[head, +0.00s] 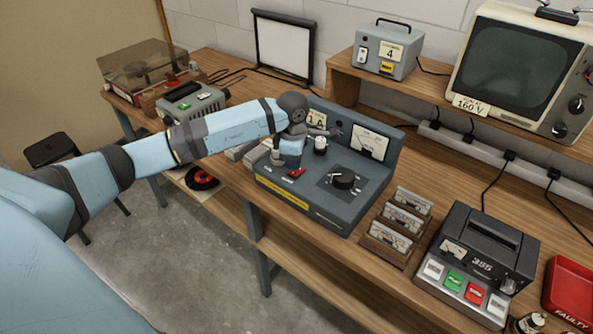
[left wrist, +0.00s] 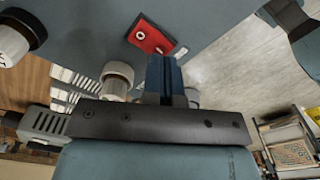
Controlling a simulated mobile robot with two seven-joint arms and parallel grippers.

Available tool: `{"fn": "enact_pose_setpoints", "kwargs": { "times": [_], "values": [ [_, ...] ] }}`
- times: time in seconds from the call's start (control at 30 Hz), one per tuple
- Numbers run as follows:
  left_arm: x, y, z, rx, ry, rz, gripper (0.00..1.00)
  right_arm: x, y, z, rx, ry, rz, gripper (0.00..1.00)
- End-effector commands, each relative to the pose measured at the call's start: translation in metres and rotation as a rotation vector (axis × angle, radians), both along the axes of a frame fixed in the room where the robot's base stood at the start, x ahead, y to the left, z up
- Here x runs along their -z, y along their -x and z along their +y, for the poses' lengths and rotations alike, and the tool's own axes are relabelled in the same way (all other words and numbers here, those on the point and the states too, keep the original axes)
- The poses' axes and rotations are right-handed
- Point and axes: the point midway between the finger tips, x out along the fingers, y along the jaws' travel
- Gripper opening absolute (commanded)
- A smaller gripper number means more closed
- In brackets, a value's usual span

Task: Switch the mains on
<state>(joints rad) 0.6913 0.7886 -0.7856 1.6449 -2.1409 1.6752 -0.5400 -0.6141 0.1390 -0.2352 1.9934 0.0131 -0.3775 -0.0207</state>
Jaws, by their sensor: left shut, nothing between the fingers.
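A grey-blue test console (head: 315,200) with a sloped top stands on the bench. A small red rocker switch (head: 296,173) sits on its top near the front left; in the left wrist view the red switch (left wrist: 150,37) shows a white ring mark at one end. My right gripper is not in view.
A black dial (head: 343,179) and a white-topped knob (head: 320,144) are on the console. Meter modules in a wooden rack (head: 398,220) and a grey unit with coloured buttons (head: 470,262) stand to the right. A red tray (head: 568,285) is at far right.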

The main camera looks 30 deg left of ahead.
Motion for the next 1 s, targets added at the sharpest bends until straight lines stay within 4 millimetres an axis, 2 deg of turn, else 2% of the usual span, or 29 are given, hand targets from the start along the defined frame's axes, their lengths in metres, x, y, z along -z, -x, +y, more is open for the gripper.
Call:
{"fn": "enact_pose_setpoints", "kwargs": {
  "times": [1.0],
  "values": [
    [0.016, 0.0, 0.0, 0.0, 0.0, 0.0, 0.0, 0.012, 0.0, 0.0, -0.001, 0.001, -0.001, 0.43]
  ]
}}
